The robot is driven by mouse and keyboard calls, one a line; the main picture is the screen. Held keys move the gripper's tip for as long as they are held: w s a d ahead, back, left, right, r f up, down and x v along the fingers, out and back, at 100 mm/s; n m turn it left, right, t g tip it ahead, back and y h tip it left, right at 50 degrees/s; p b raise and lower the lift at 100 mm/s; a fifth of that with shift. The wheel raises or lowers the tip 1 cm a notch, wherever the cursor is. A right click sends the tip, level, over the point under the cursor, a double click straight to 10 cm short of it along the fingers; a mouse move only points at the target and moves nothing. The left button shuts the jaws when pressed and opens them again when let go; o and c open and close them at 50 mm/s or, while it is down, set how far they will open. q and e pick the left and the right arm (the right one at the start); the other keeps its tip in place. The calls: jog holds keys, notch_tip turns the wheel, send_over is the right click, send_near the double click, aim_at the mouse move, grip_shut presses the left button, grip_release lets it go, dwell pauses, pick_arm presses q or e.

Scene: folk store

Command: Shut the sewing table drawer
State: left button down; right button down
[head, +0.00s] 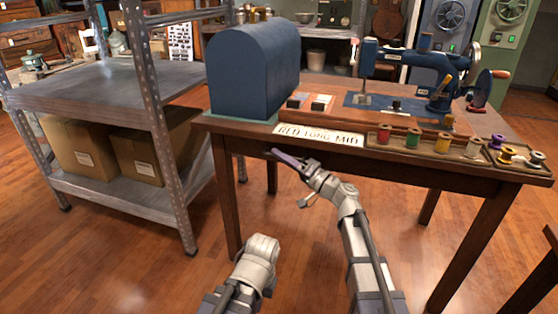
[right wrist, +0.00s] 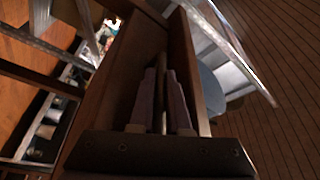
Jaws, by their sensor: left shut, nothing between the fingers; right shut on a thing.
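The brown wooden sewing table (head: 405,172) stands at the centre right. My right gripper (head: 274,153) has purple fingers and reaches just under the table's front edge, below the name card. In the right wrist view its fingers (right wrist: 161,95) are close together on a thin part, seemingly the drawer's handle, between brown wooden walls (right wrist: 186,60). I cannot tell how far out the drawer is; its front is mostly hidden in the head view. My left gripper (head: 262,248) is low in front of the table, away from it; its fingertips do not show clearly.
A blue cover (head: 253,70), a name card (head: 320,136), a sewing machine (head: 405,72) and thread spools (head: 412,138) stand on the tabletop. A grey metal shelf (head: 90,95) with cardboard boxes (head: 83,148) is at left. Open floor lies between shelf and table.

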jog(key=shift+w+d, duration=0.15)
jog(key=shift+w, duration=0.1)
jog(key=c, duration=0.9)
grip_release()
jog(key=shift+b+v, duration=0.85)
jog(key=shift+v, duration=3.05)
jog(key=shift+f, duration=0.1)
